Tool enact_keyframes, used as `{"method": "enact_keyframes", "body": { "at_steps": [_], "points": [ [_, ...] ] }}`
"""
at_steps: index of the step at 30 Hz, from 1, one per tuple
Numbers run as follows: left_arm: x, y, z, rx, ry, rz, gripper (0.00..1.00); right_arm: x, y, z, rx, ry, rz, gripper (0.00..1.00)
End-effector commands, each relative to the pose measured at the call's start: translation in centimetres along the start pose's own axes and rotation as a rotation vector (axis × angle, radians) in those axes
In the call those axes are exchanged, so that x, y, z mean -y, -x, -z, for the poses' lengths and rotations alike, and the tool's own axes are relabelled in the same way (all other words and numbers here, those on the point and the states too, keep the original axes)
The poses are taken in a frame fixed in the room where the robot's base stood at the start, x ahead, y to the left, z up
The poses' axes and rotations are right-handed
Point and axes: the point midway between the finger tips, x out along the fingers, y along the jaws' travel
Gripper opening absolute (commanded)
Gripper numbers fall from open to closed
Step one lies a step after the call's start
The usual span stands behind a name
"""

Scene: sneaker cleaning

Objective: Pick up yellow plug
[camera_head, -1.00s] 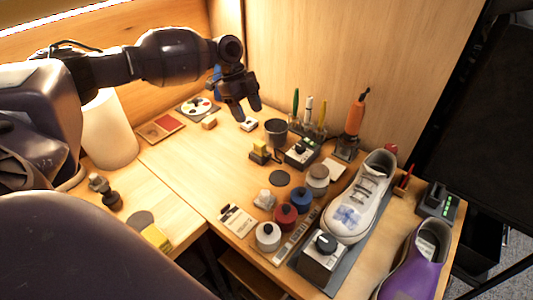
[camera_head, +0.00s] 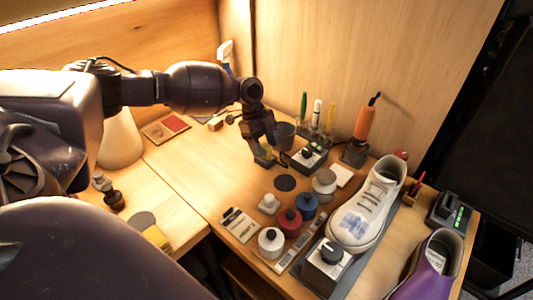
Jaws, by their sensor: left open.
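The yellow plug (camera_head: 269,154) stands on its dark base on the table, beside the small black device with a knob (camera_head: 308,155). My left gripper (camera_head: 263,158) is low over the plug, its fingers pointing down. The fingers are open and hide much of the plug; only slivers of yellow show between and beside them. I cannot tell whether a finger touches it. My right gripper is not in view.
A dark cup (camera_head: 285,133) stands close behind the gripper. An orange-handled tool (camera_head: 365,124) stands at the back. The table's left middle is clear.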

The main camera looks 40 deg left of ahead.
Motion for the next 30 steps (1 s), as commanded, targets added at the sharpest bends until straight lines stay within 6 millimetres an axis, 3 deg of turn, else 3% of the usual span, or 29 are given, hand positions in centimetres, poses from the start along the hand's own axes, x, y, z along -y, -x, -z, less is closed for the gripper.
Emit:
{"method": "enact_keyframes", "body": {
  "at_steps": [11,21,30],
  "points": [
    [0.02,-1.01,-0.01,0.001,0.001,0.002,0.57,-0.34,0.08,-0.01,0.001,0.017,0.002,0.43],
    [0.01,-1.03,-0.02,0.001,0.001,0.002,0.07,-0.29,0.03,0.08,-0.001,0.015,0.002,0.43],
    [0.02,-0.72,0.10,0.001,0.001,0.003,0.03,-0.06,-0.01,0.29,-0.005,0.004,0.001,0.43]
  ]
}}
